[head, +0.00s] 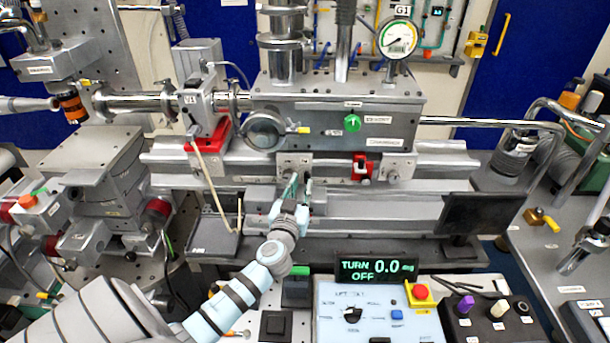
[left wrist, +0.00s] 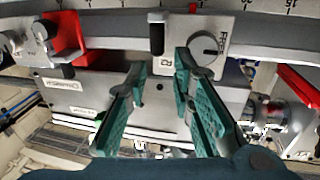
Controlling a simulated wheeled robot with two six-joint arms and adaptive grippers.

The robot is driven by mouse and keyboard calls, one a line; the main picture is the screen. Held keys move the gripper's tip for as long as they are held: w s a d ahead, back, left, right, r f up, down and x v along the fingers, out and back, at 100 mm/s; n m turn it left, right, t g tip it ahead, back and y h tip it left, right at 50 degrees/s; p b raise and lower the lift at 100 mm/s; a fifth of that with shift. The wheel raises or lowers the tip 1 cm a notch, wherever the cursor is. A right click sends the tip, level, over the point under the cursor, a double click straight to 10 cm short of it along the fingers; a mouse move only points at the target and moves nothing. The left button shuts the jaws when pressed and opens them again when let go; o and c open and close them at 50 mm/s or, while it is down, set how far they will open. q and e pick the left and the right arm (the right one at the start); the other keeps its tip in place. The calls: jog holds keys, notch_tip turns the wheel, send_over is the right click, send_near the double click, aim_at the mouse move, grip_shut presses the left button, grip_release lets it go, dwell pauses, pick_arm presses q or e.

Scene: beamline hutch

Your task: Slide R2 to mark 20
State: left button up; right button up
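The R2 rider is a silver plate (head: 294,163) on the front rail, below the chamber. In the left wrist view the R2 plate (left wrist: 228,28) has a label, a dark peg (left wrist: 156,40) and a round knob marked FREE (left wrist: 208,47). My left gripper (head: 299,180) is at the lower edge of R2. In the left wrist view its teal fingers (left wrist: 159,65) are apart, with the peg in the gap between their tips. I cannot tell whether they touch R2. A graduated scale (left wrist: 250,5) runs along the rail. My right gripper is not in view.
A red clamp (head: 362,168) sits on the rail right of R2, with a silver block (head: 396,169) beyond it. Left is a red valve base (head: 207,137). A monitor (head: 480,214) stands at the rail's right end. A control panel (head: 378,312) and TURN display (head: 376,269) are in front.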

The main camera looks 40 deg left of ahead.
aim_at(307, 175)
pick_arm(q)
jog(key=x, duration=0.4)
jog(key=shift+w+d+f, duration=0.1)
jog(key=shift+w+f, duration=0.2)
jog(key=shift+w, duration=0.1)
jog(key=shift+s+r, duration=0.2)
jog(key=shift+s, duration=0.05)
grip_shut()
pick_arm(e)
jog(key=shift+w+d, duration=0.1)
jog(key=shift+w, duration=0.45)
